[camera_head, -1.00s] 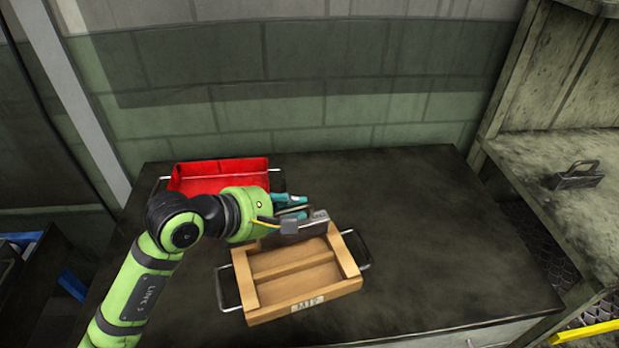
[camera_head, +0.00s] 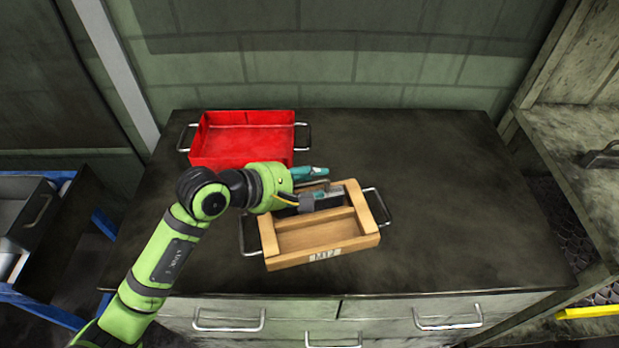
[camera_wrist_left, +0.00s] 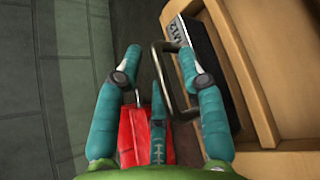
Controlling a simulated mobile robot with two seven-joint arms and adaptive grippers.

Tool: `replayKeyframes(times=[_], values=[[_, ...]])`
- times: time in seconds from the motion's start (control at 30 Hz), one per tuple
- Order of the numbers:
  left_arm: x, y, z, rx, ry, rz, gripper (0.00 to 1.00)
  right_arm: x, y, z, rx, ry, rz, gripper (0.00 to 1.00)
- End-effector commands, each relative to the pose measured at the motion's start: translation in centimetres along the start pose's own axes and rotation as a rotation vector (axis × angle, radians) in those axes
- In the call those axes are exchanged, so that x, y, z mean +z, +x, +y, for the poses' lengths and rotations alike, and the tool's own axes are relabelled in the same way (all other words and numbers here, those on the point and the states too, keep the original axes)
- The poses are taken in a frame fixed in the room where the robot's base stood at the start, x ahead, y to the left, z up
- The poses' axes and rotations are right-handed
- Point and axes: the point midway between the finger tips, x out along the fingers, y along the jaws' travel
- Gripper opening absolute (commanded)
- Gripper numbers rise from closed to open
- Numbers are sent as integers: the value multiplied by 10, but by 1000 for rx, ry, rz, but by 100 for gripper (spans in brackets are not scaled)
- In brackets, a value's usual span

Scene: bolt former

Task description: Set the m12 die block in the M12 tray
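The wooden tray (camera_head: 323,254) with an M12 label on its front sits on the dark bench top. The dark m12 die block (camera_wrist_left: 216,72) lies in the tray's rear compartment, its M12 marking toward the top of the wrist view; in the head view the block (camera_head: 333,202) is partly covered by my gripper. My left gripper (camera_head: 318,182) is over that compartment with its teal fingers spread apart. In the left wrist view the block's handle loop (camera_wrist_left: 157,75) lies between the open fingers, close to the right finger; contact cannot be told. My right gripper is not in view.
A red tray (camera_head: 243,148) with wire handles stands behind and left of the wooden tray. The bench top (camera_head: 450,190) is clear to the right. A shelf (camera_head: 570,130) at the right holds a dark handled block (camera_head: 604,156).

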Motion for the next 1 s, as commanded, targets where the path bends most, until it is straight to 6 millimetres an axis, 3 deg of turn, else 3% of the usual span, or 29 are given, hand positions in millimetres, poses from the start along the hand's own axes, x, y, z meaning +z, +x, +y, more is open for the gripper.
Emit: replayKeyframes(times=[0.37,0.8,1.0], values=[[-1,-8,0,2,1,1,42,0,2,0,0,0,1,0],[-2,-93,-1,0,5,5,42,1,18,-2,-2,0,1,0],[-1,-116,0,0,0,1,42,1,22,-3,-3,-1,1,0]])
